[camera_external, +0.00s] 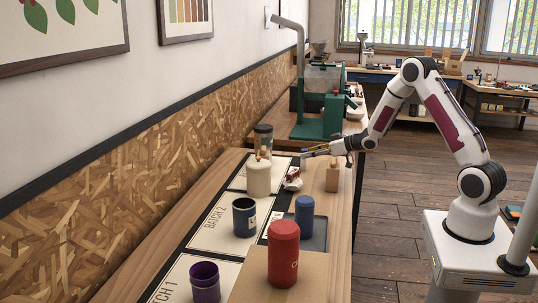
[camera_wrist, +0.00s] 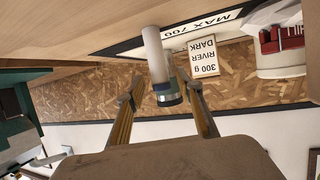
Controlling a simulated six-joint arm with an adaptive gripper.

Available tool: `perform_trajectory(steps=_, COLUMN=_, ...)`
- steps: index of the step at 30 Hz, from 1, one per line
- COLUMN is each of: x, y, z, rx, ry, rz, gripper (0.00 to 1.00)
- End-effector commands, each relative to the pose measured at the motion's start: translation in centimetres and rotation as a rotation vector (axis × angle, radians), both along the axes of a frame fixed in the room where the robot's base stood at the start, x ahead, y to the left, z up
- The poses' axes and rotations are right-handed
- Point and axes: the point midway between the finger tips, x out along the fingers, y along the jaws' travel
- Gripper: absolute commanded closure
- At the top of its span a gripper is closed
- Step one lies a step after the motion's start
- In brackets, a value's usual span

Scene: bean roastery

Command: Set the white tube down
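The white tube (camera_wrist: 152,48) has a dark blue and green end and shows in the middle of the wrist view. Its coloured end lies between the two fingertips of my gripper (camera_wrist: 163,95). A gap shows between the left finger and the tube; the right finger is close to it, and I cannot tell whether it touches. The fingers are spread apart. In the external view my gripper (camera_external: 308,153) is low over the far part of the table. The tube is not clear there, and I cannot tell what its lower end rests on.
A RIVER DARK card (camera_wrist: 204,58) stands near the tube. Close by are a cream canister (camera_external: 258,179), a dark-lidded jar (camera_external: 264,141) and a wooden block (camera_external: 333,178). Nearer stand a navy cup (camera_external: 244,218), a blue container (camera_external: 304,217), a red canister (camera_external: 283,254) and a purple cup (camera_external: 205,283).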

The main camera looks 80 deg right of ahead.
Motion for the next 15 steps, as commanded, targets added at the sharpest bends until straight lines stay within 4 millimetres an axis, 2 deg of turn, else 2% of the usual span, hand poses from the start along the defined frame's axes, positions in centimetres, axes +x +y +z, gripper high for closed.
perform_trajectory(steps=15, x=-6.3, y=1.4, z=2.7, rx=0.0, ry=0.0, rz=-0.001, gripper=0.64)
